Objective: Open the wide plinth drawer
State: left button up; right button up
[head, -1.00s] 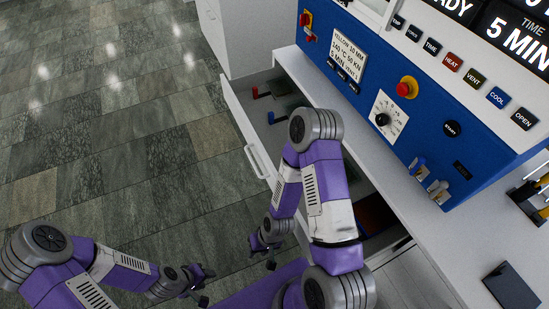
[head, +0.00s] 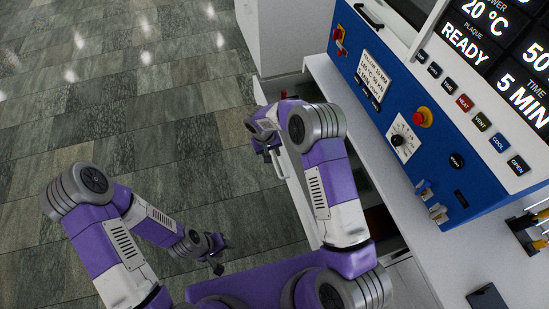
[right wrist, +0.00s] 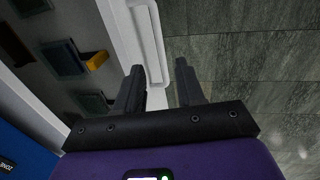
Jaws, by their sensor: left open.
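The wide plinth drawer (head: 300,200) is low under the bench and stands pulled out, its inside partly showing. Its white front and long bar handle (right wrist: 150,42) show in the right wrist view, with dark trays and a yellow-orange piece inside. My right gripper (head: 268,156) is over the drawer front by the handle. In the right wrist view its two fingers (right wrist: 160,68) are apart, and the handle's near end appears between them; I cannot tell whether they touch it. My left gripper (head: 220,258) is open and empty above the floor, left of the drawer.
The blue press panel (head: 420,130) with buttons and a red knob stands on the white bench (head: 405,215) at the right. A white cabinet (head: 275,40) stands behind the drawer. Tiled floor (head: 130,110) to the left is clear. A dark flat object (head: 487,297) lies on the bench.

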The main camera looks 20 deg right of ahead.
aim_at(275, 164)
jog(key=f, duration=0.3)
jog(key=d+f+b, duration=0.1)
jog(key=f, duration=0.3)
jog(key=shift+d+f, duration=0.1)
jog(key=shift+d, duration=0.1)
grip_shut()
